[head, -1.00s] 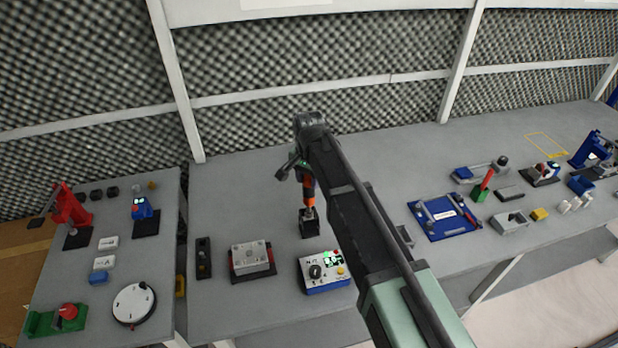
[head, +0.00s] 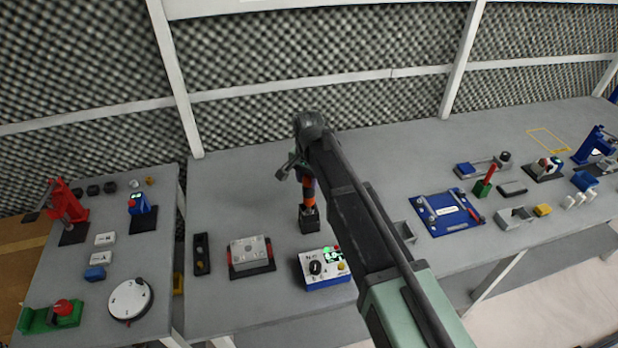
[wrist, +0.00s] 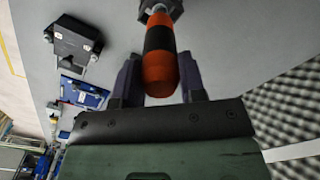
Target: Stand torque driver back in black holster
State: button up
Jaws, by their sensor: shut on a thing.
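The torque driver (head: 308,198), with an orange and black handle, is upright in my gripper (head: 306,180). In the wrist view its handle (wrist: 160,68) sits between the two fingers (wrist: 160,84). The black holster (head: 309,222) stands on the bench directly under the driver. The driver's lower end meets the holster's top in the head view, and its shaft is hardly visible. I cannot tell how deep the tip sits. A dark shape at the top of the wrist view, at the driver's far end, is partly cut off.
A white and blue dial box (head: 325,270) stands close in front of the holster. A grey block on a red and black fixture (head: 250,257) and a black strip (head: 202,255) are to the left. A blue tray (head: 446,212) lies to the right. The bench behind the holster is clear.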

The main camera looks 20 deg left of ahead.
aim_at(309, 189)
jog(key=shift+f+b, duration=2.3)
jog(key=shift+f, duration=0.05)
jog(key=o, duration=1.1)
jog(key=shift+r, duration=0.1)
notch_tip(309, 189, up, 11)
jog(key=p, duration=1.1)
